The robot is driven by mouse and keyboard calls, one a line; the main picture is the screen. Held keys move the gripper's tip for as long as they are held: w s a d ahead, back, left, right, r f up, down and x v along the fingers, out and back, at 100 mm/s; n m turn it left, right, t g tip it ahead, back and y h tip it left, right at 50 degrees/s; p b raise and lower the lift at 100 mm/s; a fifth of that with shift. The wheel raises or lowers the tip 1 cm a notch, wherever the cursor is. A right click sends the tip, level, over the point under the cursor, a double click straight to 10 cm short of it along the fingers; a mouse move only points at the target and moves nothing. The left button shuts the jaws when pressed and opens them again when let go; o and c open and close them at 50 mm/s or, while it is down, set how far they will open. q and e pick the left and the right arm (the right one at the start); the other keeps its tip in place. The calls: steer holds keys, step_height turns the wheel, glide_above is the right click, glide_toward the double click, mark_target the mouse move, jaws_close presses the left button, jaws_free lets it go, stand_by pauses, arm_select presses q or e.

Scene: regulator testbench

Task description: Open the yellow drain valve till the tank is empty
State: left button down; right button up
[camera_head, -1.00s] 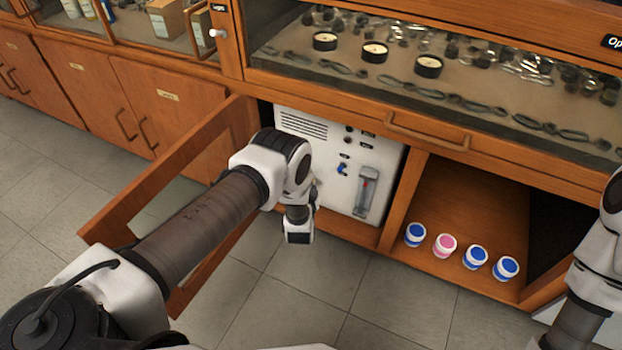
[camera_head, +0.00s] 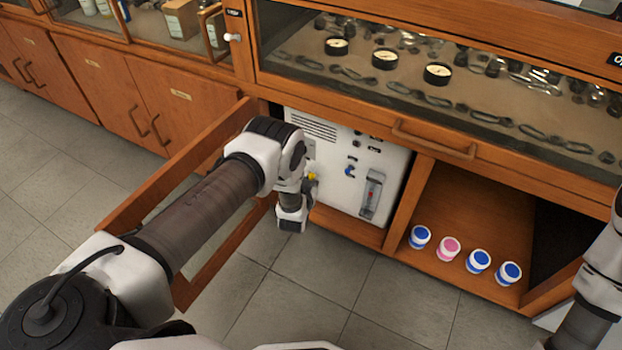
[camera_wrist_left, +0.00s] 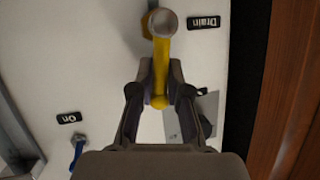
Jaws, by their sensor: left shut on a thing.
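The yellow drain valve handle (camera_wrist_left: 161,70) runs from a round grey pivot down between the fingers of my left gripper (camera_wrist_left: 160,88), beside an upside-down "Drain" label (camera_wrist_left: 204,21). The left gripper is shut on the handle. In the head view a small bit of the yellow handle (camera_head: 312,177) shows beside my left wrist, which hides most of it. The white regulator unit (camera_head: 327,197) stands in the open cabinet. Its clear gauge tube (camera_head: 372,193) has a red mark inside. I cannot read the tank level. My right gripper is out of view.
A blue valve (camera_head: 350,171) sits on the unit's front; it also shows near an "On" label (camera_wrist_left: 68,118) in the wrist view. The open cabinet door (camera_head: 180,172) stands beside my left arm. Several blue and pink jars (camera_head: 449,248) stand on the right shelf.

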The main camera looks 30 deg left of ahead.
arm_select(q)
steer(key=c, duration=1.1)
jaws_free()
steer(key=v, duration=1.2)
steer(key=shift+a, duration=0.1)
